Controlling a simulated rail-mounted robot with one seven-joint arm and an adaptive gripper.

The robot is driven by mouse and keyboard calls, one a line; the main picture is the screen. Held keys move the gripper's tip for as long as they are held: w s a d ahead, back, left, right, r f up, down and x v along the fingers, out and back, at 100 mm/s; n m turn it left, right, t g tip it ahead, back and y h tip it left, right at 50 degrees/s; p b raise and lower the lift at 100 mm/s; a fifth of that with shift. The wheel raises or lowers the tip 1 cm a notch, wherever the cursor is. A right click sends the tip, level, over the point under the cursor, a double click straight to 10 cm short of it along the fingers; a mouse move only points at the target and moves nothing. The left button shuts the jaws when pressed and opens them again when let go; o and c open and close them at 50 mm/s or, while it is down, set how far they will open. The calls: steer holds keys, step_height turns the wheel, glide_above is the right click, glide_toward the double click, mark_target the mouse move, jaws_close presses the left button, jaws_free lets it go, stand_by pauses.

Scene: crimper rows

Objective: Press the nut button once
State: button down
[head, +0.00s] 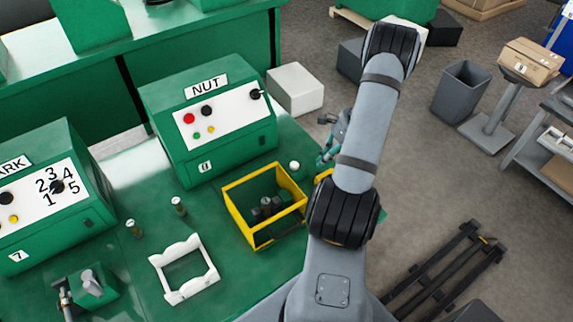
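The green control box labelled NUT (190,170) stands on the green table, left of my arm. Its white sloped panel (228,120) carries a large red button (188,118), a black round control (206,110), small green (197,135) and yellow (211,129) round parts, and a black knob (255,94) at the upper right. My gripper (322,158) is right of the box, apart from it, partly hidden behind my arm. Teal finger parts show, but whether they are open or shut is not clear. A small white round piece (294,165) sits on the table just left of my gripper.
A yellow open bin (240,212) with dark parts inside stands in front of the NUT box. A white frame (160,265), two small posts (178,206) and a second box with a numbered dial (40,235) are further left. A white block (296,88) stands behind right.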

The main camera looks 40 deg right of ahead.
steer(key=w+a+r+m+t+y, duration=0.1)
steer(key=w+a+r+m+t, duration=0.1)
steer(key=w, duration=0.7)
steer(key=shift+a+r+t+y, duration=0.3)
steer(key=shift+a+r+t, duration=0.2)
steer(key=shift+r+t, duration=0.45)
steer(key=shift+f, duration=0.1)
steer(key=b, duration=0.5)
glide_above(296, 165)
step_height(296, 165, down, 8)
steer(key=shift+s+r, duration=0.15)
steer(key=shift+r, duration=0.1)
steer(key=shift+f+b, duration=0.5)
steer(key=shift+f, duration=0.1)
steer(key=shift+f, duration=0.1)
steer(key=shift+f+b, duration=0.35)
steer(key=shift+b, duration=0.3)
